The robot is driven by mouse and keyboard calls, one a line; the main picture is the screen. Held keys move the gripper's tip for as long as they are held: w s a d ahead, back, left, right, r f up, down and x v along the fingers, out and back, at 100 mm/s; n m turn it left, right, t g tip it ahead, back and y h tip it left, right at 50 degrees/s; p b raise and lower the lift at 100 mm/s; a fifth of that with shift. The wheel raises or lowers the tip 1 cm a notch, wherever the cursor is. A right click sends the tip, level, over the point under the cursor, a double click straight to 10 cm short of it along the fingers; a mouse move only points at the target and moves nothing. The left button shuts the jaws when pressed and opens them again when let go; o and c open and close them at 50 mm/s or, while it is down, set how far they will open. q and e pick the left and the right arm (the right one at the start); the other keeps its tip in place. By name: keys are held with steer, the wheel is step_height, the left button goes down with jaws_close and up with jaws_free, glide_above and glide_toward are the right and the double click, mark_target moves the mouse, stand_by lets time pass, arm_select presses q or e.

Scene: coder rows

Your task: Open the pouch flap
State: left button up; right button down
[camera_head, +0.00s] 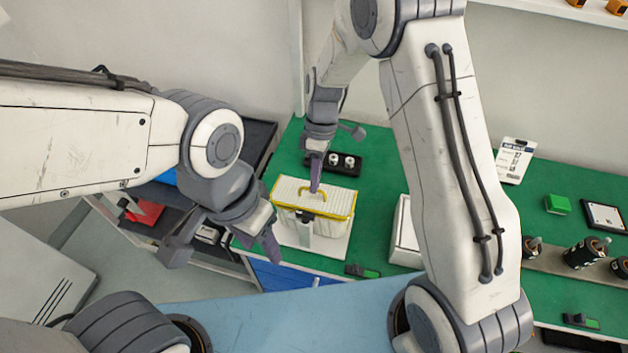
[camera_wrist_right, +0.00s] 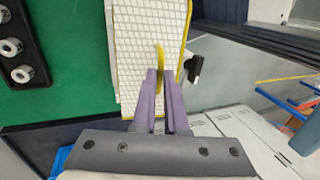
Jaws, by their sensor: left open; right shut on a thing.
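The pouch (camera_head: 340,207) is white with a grid pattern and yellow trim, and stands on a white base on the green table. Its flap (camera_head: 285,190) lies over the top and looks closed; it fills the upper middle of the right wrist view (camera_wrist_right: 140,40). A yellow pull loop (camera_wrist_right: 160,58) stands up from the flap. My right gripper (camera_head: 316,185) comes from above, and its purple fingers (camera_wrist_right: 165,85) are shut on the loop. My left gripper (camera_head: 224,250) is open and empty, left of and nearer than the pouch.
A black holder with white rolls (camera_head: 334,163) stands behind the pouch. A white box (camera_head: 404,235) is to its right, and a small green and black item (camera_head: 362,271) lies in front. A dark shelf cart (camera_head: 258,135) stands left of the green table (camera_head: 385,180).

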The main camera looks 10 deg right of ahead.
steer(key=shift+w+d+r+g+y+p, duration=0.25)
steer(key=shift+w+g, duration=0.15)
steer(key=shift+g, duration=0.2)
steer(key=shift+w+d+r+g+y+p, duration=0.1)
steer(key=shift+w+g+y, duration=0.2)
steer(key=shift+g, duration=0.3)
steer(key=shift+w+d+g, duration=0.15)
steer(key=shift+w+g, duration=0.3)
steer(key=shift+g, duration=0.05)
steer(key=shift+w+d+r+g+y+b, duration=0.15)
steer(key=shift+w+g+y, duration=0.15)
steer(key=shift+g, duration=0.15)
steer(key=shift+w+d+r+g+y+b, duration=0.15)
steer(key=shift+w+g+y, duration=0.1)
steer(key=shift+g, duration=0.2)
steer(key=shift+a, duration=0.1)
